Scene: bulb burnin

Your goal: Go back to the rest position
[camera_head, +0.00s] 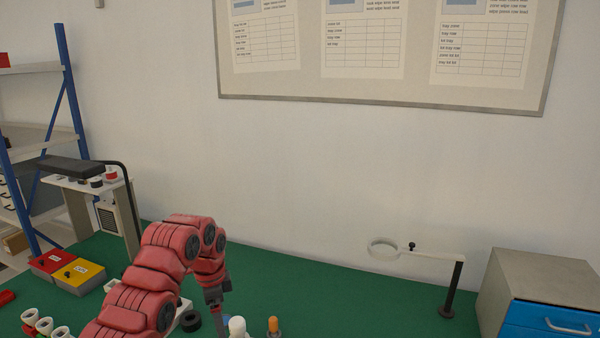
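My red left arm reaches in from the bottom, left of centre. Its dark gripper (216,297) points down over the green bench top (340,300). Just below and right of the gripper stand a white bulb-shaped piece (237,326) and an orange-tipped piece (273,325), both cut by the bottom edge. A black ring (190,320) lies left of the gripper. The fingertips are small and partly hidden, so I cannot tell whether they are open or hold anything. My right gripper is not in view.
A magnifier on a stand (385,249) and a blue-drawer cabinet (545,300) are at right. Red (50,262) and yellow (78,274) boxes, white sockets (44,326) and a test stand (90,185) are at left. The bench between gripper and magnifier is clear.

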